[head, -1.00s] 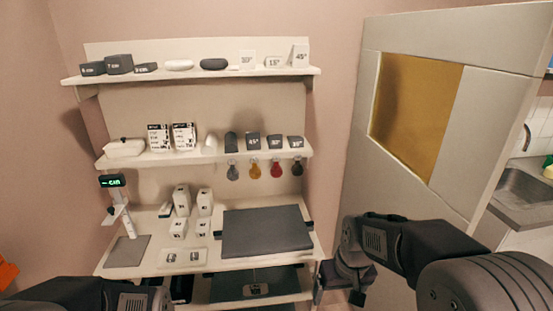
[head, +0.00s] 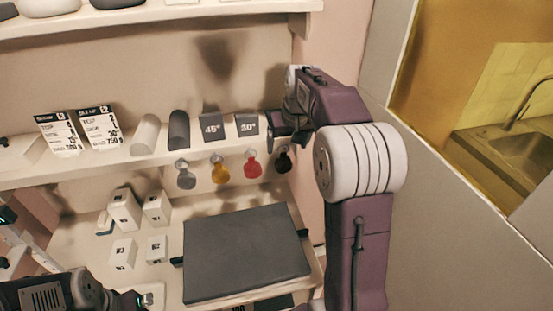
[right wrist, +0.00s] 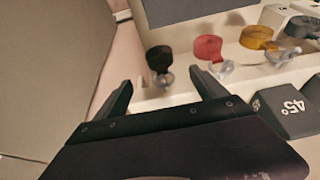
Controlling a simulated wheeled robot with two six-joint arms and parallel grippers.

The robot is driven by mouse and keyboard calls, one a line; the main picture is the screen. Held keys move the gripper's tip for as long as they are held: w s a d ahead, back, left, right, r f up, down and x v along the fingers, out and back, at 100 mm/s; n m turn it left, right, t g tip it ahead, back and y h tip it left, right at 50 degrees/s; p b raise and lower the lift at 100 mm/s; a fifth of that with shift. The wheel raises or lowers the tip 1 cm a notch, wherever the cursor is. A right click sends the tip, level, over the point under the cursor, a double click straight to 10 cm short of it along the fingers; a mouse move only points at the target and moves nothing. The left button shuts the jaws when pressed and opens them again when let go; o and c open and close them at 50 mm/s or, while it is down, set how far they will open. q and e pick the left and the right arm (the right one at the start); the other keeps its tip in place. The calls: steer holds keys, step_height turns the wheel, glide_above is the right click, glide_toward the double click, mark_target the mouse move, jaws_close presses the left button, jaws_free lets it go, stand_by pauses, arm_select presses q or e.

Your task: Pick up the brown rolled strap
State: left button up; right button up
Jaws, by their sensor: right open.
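Several rolled pieces hang in a row under the shelf edge. The rightmost is very dark, black or dark brown, and is the likeliest match for the brown rolled strap (head: 283,162); no clearly brown one shows. The strap in the right wrist view (right wrist: 159,58) hangs just beyond the fingertips, roughly between them, with a clear tab below. My right gripper (head: 274,127) is at the shelf's right end, close above the strap in the head view. In the right wrist view the gripper (right wrist: 163,84) is open and empty. My left arm shows at the lower left; its jaws are not clear.
Red (head: 252,164), yellow (head: 222,171) and grey (head: 186,176) pieces hang left of it. Angled blocks (head: 247,124) stand on the shelf above. A dark flat pad (head: 245,255) and small white boxes (head: 124,209) lie below. A panel with a yellow window (head: 470,60) is at right.

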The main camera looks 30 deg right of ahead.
mark_target(283, 157)
steer(key=x, duration=0.4)
steer(key=shift+f, duration=0.1)
steer(key=p+x, duration=0.1)
steer(key=x, duration=0.2)
steer(key=shift+a+f, duration=0.2)
steer(key=shift+w+d+f, duration=0.1)
steer(key=shift+w+f, duration=0.2)
steer(key=shift+f, duration=0.05)
steer(key=shift+s+r, duration=0.1)
steer(key=c, duration=1.5)
